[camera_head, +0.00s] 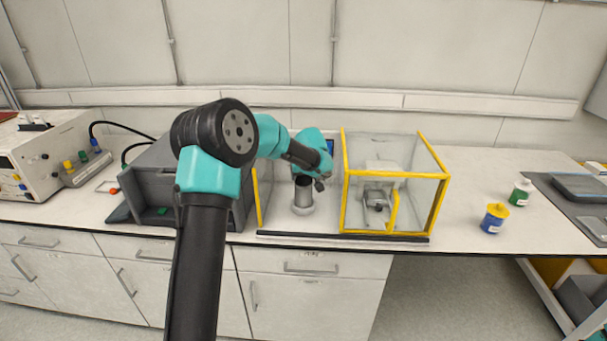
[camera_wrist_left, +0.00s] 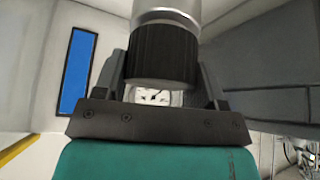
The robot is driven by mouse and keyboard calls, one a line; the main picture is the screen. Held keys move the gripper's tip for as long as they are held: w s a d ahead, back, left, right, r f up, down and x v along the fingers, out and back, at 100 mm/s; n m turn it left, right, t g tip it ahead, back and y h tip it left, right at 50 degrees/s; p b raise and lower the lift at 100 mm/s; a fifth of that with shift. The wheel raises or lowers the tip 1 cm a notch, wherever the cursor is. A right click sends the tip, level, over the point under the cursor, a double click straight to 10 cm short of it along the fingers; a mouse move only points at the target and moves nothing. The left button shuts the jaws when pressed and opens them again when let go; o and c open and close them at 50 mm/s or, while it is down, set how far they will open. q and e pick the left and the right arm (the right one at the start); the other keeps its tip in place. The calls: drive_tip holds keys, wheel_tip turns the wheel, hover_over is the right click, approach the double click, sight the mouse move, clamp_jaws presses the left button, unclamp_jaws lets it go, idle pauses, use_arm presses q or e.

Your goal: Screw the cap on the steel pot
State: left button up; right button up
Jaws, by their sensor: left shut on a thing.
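The steel pot (camera_head: 303,197) stands upright on the bench, between the grey box and the yellow-framed case. My left gripper (camera_head: 304,176) is above it, and the teal wrist hides part of it. In the left wrist view, the gripper (camera_wrist_left: 163,75) is shut on a black ribbed cap (camera_wrist_left: 163,50), with a finger on either side. The cap lines up with the silver metal of the pot (camera_wrist_left: 167,16) and appears to touch it. How far it is screwed on cannot be told. My right gripper is not in view.
A clear case with yellow edges (camera_head: 345,190) stands close right of the pot. A dark grey box (camera_head: 150,180) stands to the left. A blue jar with a yellow lid (camera_head: 494,218) and a green-labelled bottle (camera_head: 521,192) stand further right. The bench between is clear.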

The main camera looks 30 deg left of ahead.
use_arm(q)
drive_tip(key=shift+f, duration=0.25)
drive_tip(key=o, duration=1)
drive_tip(key=shift+r, duration=0.15)
drive_tip(key=v, duration=1.7)
drive_tip(key=shift+s, duration=0.1)
drive_tip(key=shift+d, duration=0.1)
